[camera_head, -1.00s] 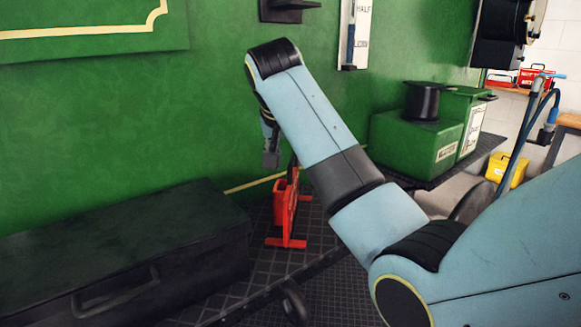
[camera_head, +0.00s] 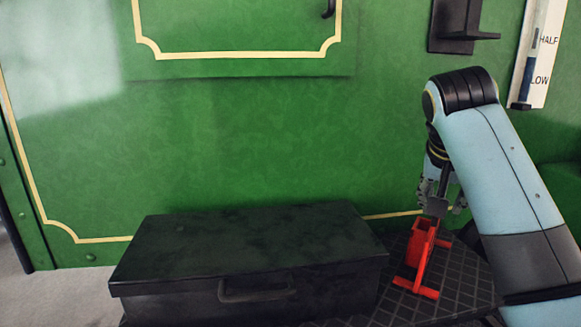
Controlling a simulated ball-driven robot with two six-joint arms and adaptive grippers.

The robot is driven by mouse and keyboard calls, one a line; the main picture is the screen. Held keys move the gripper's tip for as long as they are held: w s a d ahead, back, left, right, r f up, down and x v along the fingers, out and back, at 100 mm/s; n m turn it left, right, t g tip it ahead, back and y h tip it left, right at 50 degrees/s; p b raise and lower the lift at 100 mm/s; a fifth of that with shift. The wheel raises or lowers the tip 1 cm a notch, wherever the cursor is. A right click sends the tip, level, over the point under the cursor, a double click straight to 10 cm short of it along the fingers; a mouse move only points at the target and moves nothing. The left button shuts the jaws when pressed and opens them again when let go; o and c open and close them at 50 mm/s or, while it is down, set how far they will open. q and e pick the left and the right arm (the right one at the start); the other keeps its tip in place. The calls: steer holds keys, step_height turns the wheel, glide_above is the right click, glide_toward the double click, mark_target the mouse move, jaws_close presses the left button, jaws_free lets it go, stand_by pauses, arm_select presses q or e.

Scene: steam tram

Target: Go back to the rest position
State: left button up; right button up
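My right arm comes in from the right in light blue and black. Its gripper (camera_head: 441,198) points down above a small red stand (camera_head: 419,258) on the dark chequered floor. Its grey fingers look spread apart. A dark bar with a block-like end (camera_head: 437,207) shows between them; I cannot tell whether it touches the fingers or what it belongs to. The red stand is upright, and its top lies just below the gripper in the picture. My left arm and gripper are out of view.
A long black chest (camera_head: 250,240) with a front handle stands against the green panelled wall (camera_head: 270,140). A black bracket (camera_head: 460,28) and a white gauge board (camera_head: 537,55) hang on the wall at upper right. Pale floor is clear at lower left.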

steer(key=s+f+n+y, duration=0.1)
steer(key=s+f+n, duration=0.2)
steer(key=s+f, duration=0.85)
steer(key=s+a+f+n+g+y, duration=0.1)
steer(key=s+a+n, duration=0.15)
steer(key=s, duration=0.75)
steer(key=s+a+f+n+y, duration=0.1)
steer(key=s+a+n, duration=0.15)
steer(key=s, duration=0.85)
steer(key=d+f+g+b, duration=0.1)
steer(key=d+f+g, duration=0.15)
steer(key=f, duration=2.35)
steer(key=s+d+f+b, duration=0.1)
steer(key=s+d+f, duration=0.1)
steer(key=s+f, duration=1.6)
steer(key=shift+s, duration=0.85)
